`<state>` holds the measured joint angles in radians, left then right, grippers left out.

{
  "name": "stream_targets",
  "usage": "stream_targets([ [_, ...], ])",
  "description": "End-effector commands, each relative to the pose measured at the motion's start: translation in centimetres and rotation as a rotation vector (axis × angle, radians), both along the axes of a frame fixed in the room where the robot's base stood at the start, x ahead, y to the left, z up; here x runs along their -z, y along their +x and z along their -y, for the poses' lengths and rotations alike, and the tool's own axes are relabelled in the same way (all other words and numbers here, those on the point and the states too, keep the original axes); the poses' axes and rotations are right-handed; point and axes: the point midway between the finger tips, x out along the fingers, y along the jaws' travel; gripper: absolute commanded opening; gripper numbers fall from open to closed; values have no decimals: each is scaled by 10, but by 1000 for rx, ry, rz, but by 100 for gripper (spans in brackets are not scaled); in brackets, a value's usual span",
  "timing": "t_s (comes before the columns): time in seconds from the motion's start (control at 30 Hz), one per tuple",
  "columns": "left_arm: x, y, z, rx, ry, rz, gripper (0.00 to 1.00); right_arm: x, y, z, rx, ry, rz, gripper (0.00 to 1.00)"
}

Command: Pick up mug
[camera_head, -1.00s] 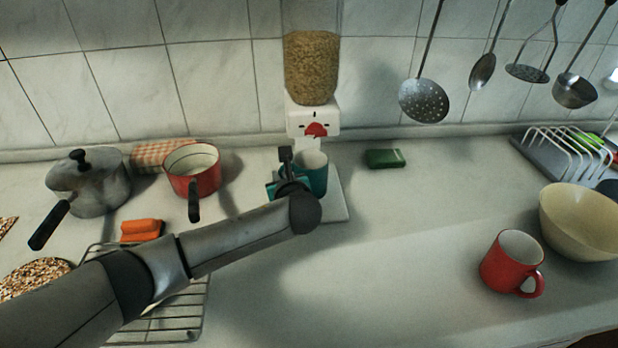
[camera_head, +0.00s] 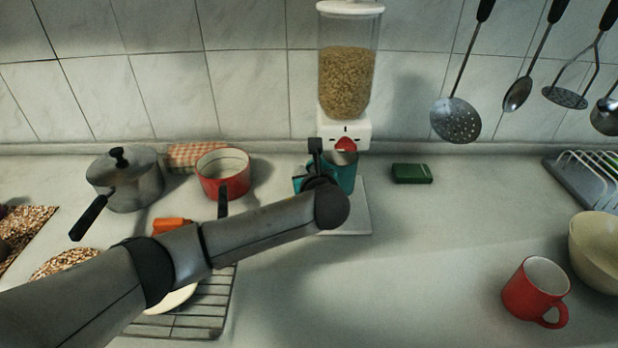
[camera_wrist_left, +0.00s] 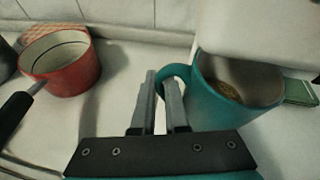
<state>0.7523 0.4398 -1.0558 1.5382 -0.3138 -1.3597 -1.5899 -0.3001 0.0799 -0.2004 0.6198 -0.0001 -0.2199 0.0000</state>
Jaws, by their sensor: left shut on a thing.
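A teal mug (camera_head: 345,172) is under the spout of the cereal dispenser, over its white base. In the left wrist view the teal mug (camera_wrist_left: 225,100) is upright, its rim close under the dispenser, with some brown contents inside. My left gripper (camera_head: 315,160) is shut on the mug's handle, on the mug's left side. The fingers (camera_wrist_left: 160,95) pinch the handle in the wrist view. Whether the mug's bottom touches the base is hidden by my arm. A red mug (camera_head: 530,290) stands on the counter at the right. My right gripper is not in view.
The cereal dispenser (camera_head: 346,85) stands against the tiled wall. A red pot (camera_head: 223,178), a grey lidded pot (camera_head: 130,182) and a wire rack (camera_head: 205,315) are at left. A green box (camera_head: 412,173) and a cream bowl (camera_head: 598,250) are at right. The front middle counter is clear.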

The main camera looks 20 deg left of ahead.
Motion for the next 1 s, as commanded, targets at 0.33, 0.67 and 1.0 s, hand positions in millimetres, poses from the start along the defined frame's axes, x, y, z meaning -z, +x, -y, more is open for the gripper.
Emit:
stream_targets([
  [0.33, -27, -48, 14, 4, -2, 0, 0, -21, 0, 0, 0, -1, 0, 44],
  [0.67, -27, -134, 39, 3, -4, -1, 0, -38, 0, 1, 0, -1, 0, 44],
  [1.0, -26, -183, 53, 2, -3, 3, 0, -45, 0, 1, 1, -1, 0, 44],
])
